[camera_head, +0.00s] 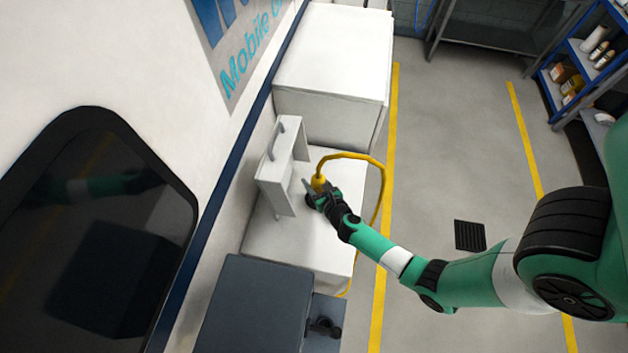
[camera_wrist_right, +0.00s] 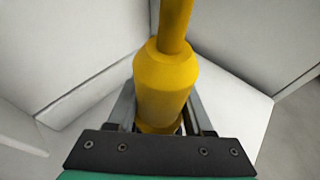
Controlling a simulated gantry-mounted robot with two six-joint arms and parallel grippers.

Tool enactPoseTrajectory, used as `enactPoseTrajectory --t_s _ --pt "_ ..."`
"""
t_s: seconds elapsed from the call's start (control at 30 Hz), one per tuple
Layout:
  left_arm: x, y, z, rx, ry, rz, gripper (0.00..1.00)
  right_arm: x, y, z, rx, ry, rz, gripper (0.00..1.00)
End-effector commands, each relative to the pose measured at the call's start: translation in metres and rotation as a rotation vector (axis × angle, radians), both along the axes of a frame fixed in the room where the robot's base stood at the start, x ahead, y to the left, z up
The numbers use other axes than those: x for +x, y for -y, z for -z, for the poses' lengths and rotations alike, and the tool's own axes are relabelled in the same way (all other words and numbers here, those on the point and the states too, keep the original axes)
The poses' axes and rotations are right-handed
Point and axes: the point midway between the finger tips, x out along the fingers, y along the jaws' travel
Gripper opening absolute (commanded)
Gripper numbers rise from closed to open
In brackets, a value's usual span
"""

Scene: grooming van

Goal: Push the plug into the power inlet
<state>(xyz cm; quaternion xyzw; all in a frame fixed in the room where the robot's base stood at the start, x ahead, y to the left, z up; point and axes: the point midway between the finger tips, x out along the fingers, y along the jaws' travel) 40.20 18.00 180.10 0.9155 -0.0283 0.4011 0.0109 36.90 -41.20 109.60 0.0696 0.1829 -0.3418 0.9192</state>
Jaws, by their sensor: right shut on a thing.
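My right gripper (camera_head: 316,194) is shut on the yellow plug (camera_head: 318,182), just to the right of a white box-shaped unit with a handle (camera_head: 278,170). In the right wrist view the plug (camera_wrist_right: 165,90) sits between the two fingers, and its thick cable runs up and away. The power inlet cannot be made out in either view. Whether the plug touches the white unit cannot be told. My left gripper is not in view.
The white unit stands on a low white surface (camera_head: 300,245) beside the van wall. A larger white cabinet (camera_head: 335,60) is behind and a dark grey box (camera_head: 250,305) in front. The yellow cable (camera_head: 382,180) loops right and down. Open floor lies to the right.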

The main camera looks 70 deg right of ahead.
Motion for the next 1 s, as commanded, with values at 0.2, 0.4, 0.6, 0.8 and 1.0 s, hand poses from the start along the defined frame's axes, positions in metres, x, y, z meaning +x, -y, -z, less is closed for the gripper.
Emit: enactPoseTrajectory --t_s 0.2,0.4,0.6,0.8,1.0 --pt "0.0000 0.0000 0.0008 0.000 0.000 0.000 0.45 -0.0001 -0.0003 0.0019 -0.002 0.000 -0.001 0.00" --pt "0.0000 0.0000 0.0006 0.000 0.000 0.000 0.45 0.0000 -0.0003 0.0017 -0.001 0.000 -0.001 0.00" --pt "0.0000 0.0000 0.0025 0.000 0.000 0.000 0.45 0.0000 -0.0003 0.0044 0.000 0.001 -0.001 0.00" --pt "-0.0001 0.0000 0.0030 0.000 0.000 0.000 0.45 0.0001 -0.0002 0.0055 0.000 0.001 -0.001 0.00" --pt "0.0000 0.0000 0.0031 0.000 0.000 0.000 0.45 0.0000 -0.0002 0.0055 0.000 0.001 -0.001 0.00"
